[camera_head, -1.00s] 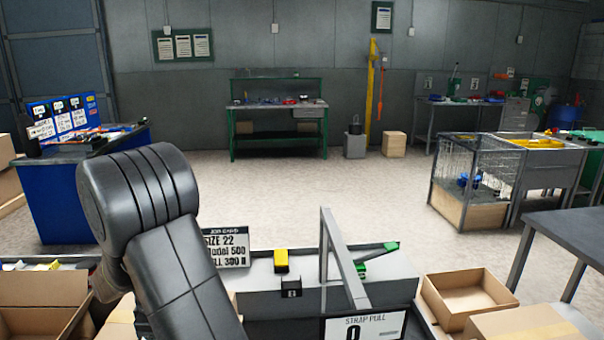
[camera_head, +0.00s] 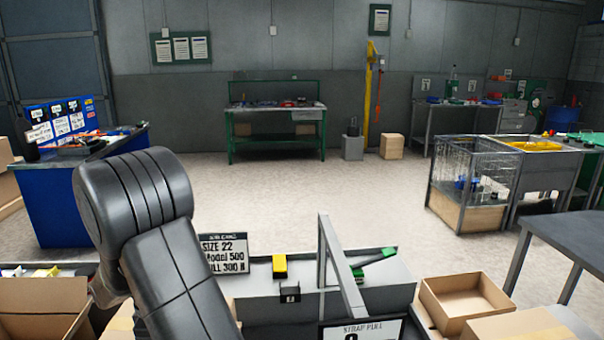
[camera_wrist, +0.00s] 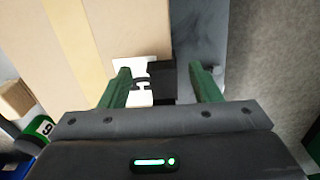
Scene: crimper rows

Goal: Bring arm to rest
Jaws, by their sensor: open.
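My gripper (camera_wrist: 160,85) shows in the wrist view with its two green fingers spread apart and nothing held between them. Beyond the fingers are a white piece with a black block (camera_wrist: 160,82), beside a large cardboard surface; I cannot tell how far below they are. In the head view my black arm rises at the lower left and hides part of the bench behind it. The gripper itself is hidden in that view.
A grey bench unit (camera_head: 350,290) bears a yellow block (camera_head: 279,266), a black block (camera_head: 290,292), a green-handled tool (camera_head: 374,257) and a job card (camera_head: 225,253). Open cardboard boxes stand at left (camera_head: 40,305) and right (camera_head: 465,298). The floor (camera_head: 330,195) beyond is clear.

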